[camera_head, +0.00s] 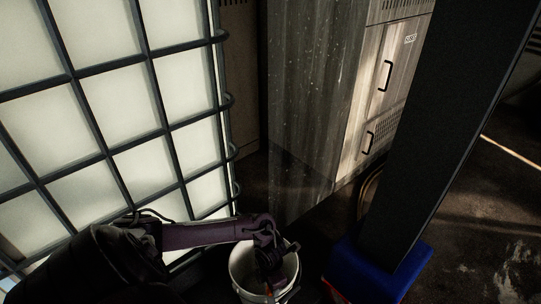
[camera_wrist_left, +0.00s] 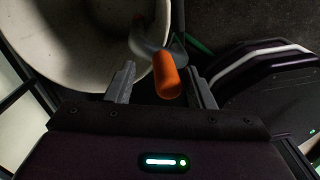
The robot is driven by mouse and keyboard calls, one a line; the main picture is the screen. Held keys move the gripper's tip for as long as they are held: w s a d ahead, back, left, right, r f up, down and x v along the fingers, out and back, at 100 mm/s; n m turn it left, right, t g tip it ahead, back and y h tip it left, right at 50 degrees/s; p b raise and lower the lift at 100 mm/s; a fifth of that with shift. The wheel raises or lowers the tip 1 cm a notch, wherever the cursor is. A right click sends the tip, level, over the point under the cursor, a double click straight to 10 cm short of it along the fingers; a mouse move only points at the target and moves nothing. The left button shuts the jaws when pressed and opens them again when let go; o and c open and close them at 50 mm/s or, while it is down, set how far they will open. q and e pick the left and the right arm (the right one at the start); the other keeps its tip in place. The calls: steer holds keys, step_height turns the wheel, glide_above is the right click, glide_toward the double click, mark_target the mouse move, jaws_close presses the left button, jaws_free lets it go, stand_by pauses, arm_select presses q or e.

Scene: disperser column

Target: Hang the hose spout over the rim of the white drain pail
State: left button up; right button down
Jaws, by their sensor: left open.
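The white drain pail (camera_head: 246,262) stands on the floor at the bottom middle of the head view. Its pale inside and rim (camera_wrist_left: 60,45) fill the upper left of the left wrist view. The hose spout has an orange grip (camera_wrist_left: 168,76) and a pale curved end (camera_wrist_left: 146,46) that appears to cross the pail's rim. A little orange shows at the pail in the head view. My left gripper (camera_wrist_left: 162,90) is open, its fingers apart on either side of the orange grip. In the head view my left gripper (camera_head: 268,262) is over the pail, dark and hard to read. My right gripper is out of view.
A caged white tank (camera_head: 100,110) stands at the left. A grey cabinet (camera_head: 310,100) with handled doors stands behind. A dark post (camera_head: 430,130) on a blue base (camera_head: 375,272) stands right of the pail. A green hose piece (camera_wrist_left: 198,45) shows beside the spout.

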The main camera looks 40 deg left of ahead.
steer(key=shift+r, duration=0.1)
arm_select(q)
step_height(320, 180, up, 8)
steer(key=shift+f+p, duration=0.1)
steer(key=shift+p, duration=0.85)
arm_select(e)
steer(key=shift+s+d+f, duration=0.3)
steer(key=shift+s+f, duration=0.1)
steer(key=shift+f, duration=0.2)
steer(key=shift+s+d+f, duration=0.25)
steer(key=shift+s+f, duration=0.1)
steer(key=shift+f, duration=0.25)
